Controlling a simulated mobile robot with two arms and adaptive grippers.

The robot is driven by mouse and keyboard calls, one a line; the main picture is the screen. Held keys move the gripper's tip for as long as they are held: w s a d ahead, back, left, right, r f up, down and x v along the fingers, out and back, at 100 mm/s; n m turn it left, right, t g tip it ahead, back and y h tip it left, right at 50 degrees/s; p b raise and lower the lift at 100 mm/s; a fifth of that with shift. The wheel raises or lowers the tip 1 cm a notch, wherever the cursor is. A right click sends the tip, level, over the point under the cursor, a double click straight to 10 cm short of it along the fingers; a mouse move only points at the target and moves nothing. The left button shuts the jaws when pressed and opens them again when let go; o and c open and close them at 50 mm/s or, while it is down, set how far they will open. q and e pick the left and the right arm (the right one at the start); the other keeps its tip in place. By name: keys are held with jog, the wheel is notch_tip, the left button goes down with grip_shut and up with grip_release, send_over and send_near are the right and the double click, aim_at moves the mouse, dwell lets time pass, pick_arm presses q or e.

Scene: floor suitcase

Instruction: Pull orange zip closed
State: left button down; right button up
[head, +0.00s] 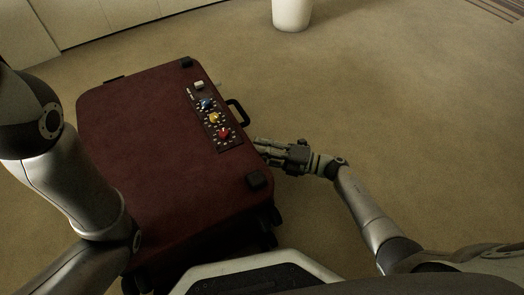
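A dark red suitcase (150,135) lies flat on the floor in front of me. A black panel (214,118) on its top carries a blue, a yellow and a red knob and a small pale switch. A black handle (238,112) sticks out of its right side. I cannot make out an orange zip in this view. My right gripper (262,148) is at the suitcase's right side, just below the handle, with its fingers towards the edge. I cannot tell whether it is open, or whether it touches anything. My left arm crosses the left side, and its gripper is out of view.
Black corner pieces (257,180) sit on the suitcase, and dark wheels (268,222) show at its near right end. A white round container (291,12) stands at the back. Pale cabinets (90,15) line the back left. The carpet at right is clear.

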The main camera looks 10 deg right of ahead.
jog(key=shift+d, duration=0.1)
jog(key=v, duration=1.2)
